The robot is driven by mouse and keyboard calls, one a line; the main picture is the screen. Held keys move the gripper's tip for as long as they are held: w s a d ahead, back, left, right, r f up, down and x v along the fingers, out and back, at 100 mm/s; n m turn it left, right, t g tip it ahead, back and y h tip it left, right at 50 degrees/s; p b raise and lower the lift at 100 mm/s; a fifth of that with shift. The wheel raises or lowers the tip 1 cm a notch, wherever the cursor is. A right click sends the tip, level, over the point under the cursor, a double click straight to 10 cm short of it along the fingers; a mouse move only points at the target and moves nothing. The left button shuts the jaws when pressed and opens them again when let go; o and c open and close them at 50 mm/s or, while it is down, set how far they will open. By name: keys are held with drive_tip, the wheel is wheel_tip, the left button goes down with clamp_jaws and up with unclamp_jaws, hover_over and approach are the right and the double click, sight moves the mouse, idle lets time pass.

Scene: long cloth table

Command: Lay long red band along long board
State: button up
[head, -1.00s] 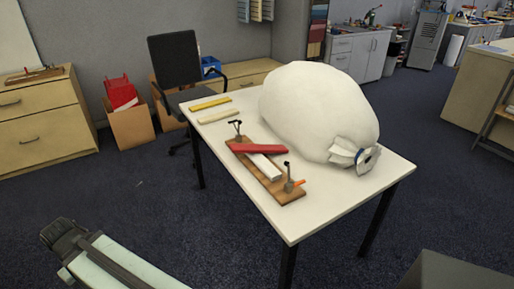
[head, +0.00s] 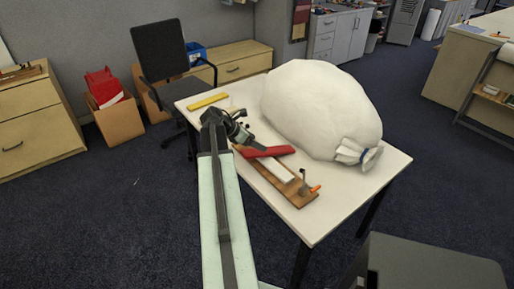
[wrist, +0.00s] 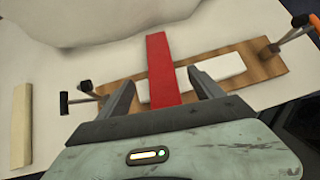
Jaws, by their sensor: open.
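The long red band (head: 268,151) lies askew across the long brown board (head: 306,197) on the white table. In the wrist view the band (wrist: 158,60) crosses the board (wrist: 262,68) nearly at a right angle. A white strip (wrist: 217,68) lies along the board, with the band across it. My gripper (wrist: 163,85) is open, with one finger on each side of the band. In the head view my gripper (head: 242,140) is over the far end of the board, and my arm hides part of that end. I cannot tell the fingers' height above the board.
A clamp with an orange handle (head: 312,188) stands at the board's near end; a black-handled clamp (wrist: 78,95) stands at the other. A big white sack (head: 320,105) fills the table behind the board. A yellow strip (head: 208,101) and a cream strip (wrist: 20,125) lie beyond.

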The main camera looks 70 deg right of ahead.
sight(269, 150)
drive_tip(key=shift+s+d+f, duration=0.15)
drive_tip(key=shift+s, duration=0.2)
drive_tip(key=b+x, duration=0.4)
drive_tip(key=x, duration=0.1)
drive_tip(key=b+x, duration=0.2)
drive_tip(key=shift+w+f, duration=0.3)
drive_tip(key=shift+f, duration=0.25)
drive_tip(key=shift+s, duration=0.1)
drive_tip(key=shift+r, duration=0.2)
drive_tip(key=shift+c, duration=0.6)
drive_tip(key=c, duration=1.5)
